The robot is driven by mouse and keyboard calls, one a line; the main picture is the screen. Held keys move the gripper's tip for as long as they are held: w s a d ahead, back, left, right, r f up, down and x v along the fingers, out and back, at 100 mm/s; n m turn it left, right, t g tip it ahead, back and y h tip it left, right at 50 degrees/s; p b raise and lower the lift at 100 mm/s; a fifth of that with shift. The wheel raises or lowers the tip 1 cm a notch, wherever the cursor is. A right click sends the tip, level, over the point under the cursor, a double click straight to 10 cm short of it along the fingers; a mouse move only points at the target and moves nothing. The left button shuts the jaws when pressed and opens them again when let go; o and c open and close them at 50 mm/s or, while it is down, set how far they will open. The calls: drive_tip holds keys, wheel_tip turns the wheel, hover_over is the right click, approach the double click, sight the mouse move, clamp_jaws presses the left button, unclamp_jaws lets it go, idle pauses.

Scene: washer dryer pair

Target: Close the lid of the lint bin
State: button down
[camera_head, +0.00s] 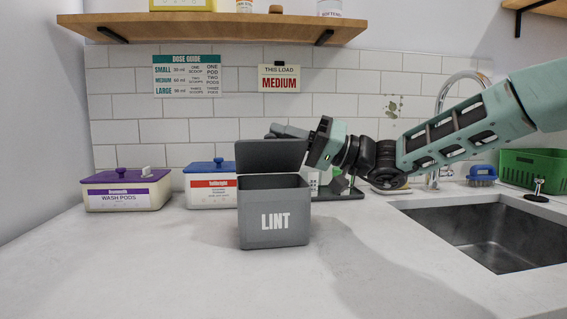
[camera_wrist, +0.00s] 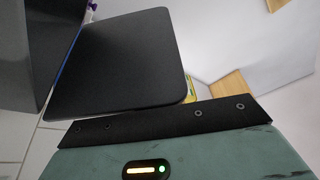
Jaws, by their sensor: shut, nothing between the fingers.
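The grey lint bin (camera_head: 274,217), marked LINT, stands on the counter in the head view. Its lid (camera_head: 270,155) is open, raised steeply at the back of the bin.
A wash pods box (camera_head: 127,190) and a blue-lidded box (camera_head: 210,186) stand left of the bin. A sink (camera_head: 490,232), faucet and green basket (camera_head: 532,168) are at the right. A shelf (camera_head: 215,26) hangs above. The counter in front is clear.

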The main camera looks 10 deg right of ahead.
sight(275, 148)
drive_tip(key=s+f+n+b, duration=0.1)
drive_tip(key=b, duration=0.2)
drive_tip(key=f+n+g+b, duration=0.1)
drive_tip(key=n+b, duration=0.1)
drive_tip(key=b, duration=0.2)
drive_tip(key=s+f+n+g+y+b, duration=0.1)
drive_tip(key=n+b, duration=0.1)
drive_tip(key=b, duration=0.2)
drive_tip(key=shift+s+f, duration=0.15)
drive_tip(key=shift+s, duration=0.2)
drive_tip(key=n+b, duration=0.1)
drive_tip(key=b, duration=0.2)
drive_tip(key=s+f+n+g+b, duration=0.1)
drive_tip(key=b, duration=0.1)
drive_tip(key=n+g+b, duration=0.1)
drive_tip(key=n+b, duration=0.1)
drive_tip(key=b, duration=0.1)
drive_tip(key=shift+s+d+f+b, duration=0.1)
drive_tip(key=shift+s+f+b, duration=0.05)
drive_tip(key=shift+f+b, duration=0.15)
drive_tip(key=n+b, duration=0.1)
drive_tip(key=n+g+b, duration=0.1)
drive_tip(key=b, duration=0.1)
drive_tip(key=shift+s+f+b, duration=0.25)
drive_tip(key=shift+f+b, duration=0.05)
drive_tip(key=shift+n+g+b, duration=0.3)
drive_tip(key=shift+n+b, duration=0.05)
drive_tip(key=shift+n, duration=0.05)
drive_tip(key=shift+r, duration=0.1)
